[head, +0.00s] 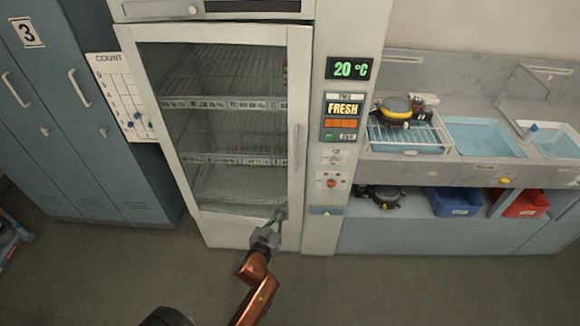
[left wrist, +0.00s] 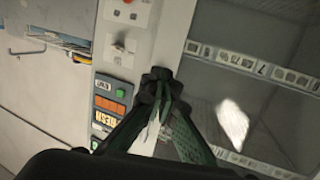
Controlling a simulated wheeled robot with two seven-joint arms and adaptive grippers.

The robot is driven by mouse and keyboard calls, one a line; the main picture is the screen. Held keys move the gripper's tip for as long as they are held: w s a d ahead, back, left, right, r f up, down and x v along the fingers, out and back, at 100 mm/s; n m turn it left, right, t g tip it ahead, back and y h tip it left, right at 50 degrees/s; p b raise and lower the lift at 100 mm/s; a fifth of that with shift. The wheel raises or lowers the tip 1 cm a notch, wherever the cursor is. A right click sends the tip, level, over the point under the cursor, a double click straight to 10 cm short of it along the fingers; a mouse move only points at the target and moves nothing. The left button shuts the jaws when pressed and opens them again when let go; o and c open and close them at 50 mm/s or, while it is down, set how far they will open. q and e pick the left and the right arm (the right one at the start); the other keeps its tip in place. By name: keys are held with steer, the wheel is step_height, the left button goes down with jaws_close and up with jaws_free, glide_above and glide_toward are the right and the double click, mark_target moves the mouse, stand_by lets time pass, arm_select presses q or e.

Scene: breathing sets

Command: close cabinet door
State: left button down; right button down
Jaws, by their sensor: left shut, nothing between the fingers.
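The cabinet door (head: 222,228) is a tall glass panel in a white frame, with a vertical handle (head: 297,146) on its right side. It looks flush or nearly flush with the cabinet front; I cannot tell whether a small gap is left. My left gripper (head: 280,213) is shut and empty in front of the door's lower right part, below the handle. In the left wrist view the shut fingertips (left wrist: 162,75) show close to the white door frame (left wrist: 172,50). I cannot tell whether they touch it. My right gripper is not in view.
Right of the door is a control panel with a temperature display (head: 348,69). A counter with a blue sink (head: 484,137) and rack (head: 407,138) stands farther right, bins below. Blue lockers (head: 70,130) stand at left. The floor in front is clear.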

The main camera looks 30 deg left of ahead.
arm_select(q)
steer(key=t, duration=0.1)
glide_toward(295, 164)
steer(key=shift+n+y, duration=0.3)
steer(key=shift+y, duration=0.1)
steer(key=x, duration=0.6)
steer(key=shift+w+f, duration=0.2)
steer(key=shift+w, duration=0.25)
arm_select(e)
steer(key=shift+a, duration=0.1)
